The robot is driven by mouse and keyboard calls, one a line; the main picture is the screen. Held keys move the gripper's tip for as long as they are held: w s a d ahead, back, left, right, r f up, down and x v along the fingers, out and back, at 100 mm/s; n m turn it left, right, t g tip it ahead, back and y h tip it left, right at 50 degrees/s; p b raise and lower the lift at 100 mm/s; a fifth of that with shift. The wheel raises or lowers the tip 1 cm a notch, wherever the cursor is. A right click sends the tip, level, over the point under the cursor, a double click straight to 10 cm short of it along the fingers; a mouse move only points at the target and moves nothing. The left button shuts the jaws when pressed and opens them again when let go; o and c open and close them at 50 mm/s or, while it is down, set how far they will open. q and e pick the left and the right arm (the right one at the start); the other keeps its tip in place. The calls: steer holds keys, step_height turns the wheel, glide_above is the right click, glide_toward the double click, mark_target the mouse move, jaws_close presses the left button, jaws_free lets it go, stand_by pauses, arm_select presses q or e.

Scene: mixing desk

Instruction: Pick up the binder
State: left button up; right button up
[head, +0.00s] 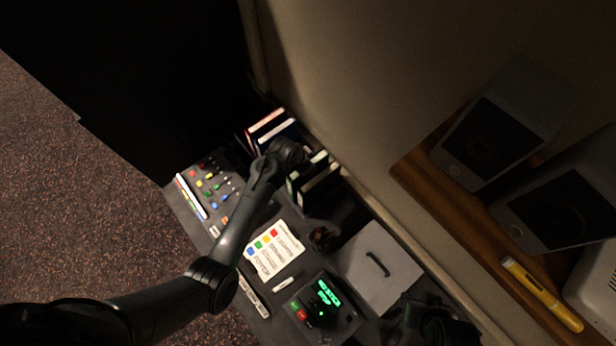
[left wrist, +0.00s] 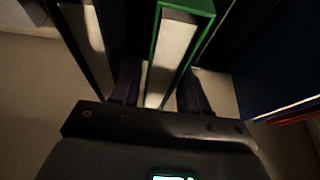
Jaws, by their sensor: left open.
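A green binder (left wrist: 157,45) with a pale page block stands in the left wrist view. My left gripper (left wrist: 160,90) is open, with one dark finger on each side of the binder's near end; I cannot tell whether they touch it. In the head view my left arm reaches from the lower left to the row of binders (head: 268,128) by the wall. Its wrist (head: 286,152) hides the fingers and part of the row. Which binder is meant is not clear from the pictures. My right gripper is not in view.
A dark binder (left wrist: 85,45) stands left of the green one, and a blue one (left wrist: 270,65) stands to the right. The desk holds a mixing panel (head: 212,188), a label card (head: 273,250), a lit green display (head: 327,292) and a grey box (head: 378,268). Speakers (head: 490,140) stand on a wooden shelf (head: 428,165).

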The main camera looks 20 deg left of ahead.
mark_target(308, 178)
arm_select(q)
steer(key=shift+x, duration=1.4)
steer(key=shift+f, duration=0.25)
jaws_close()
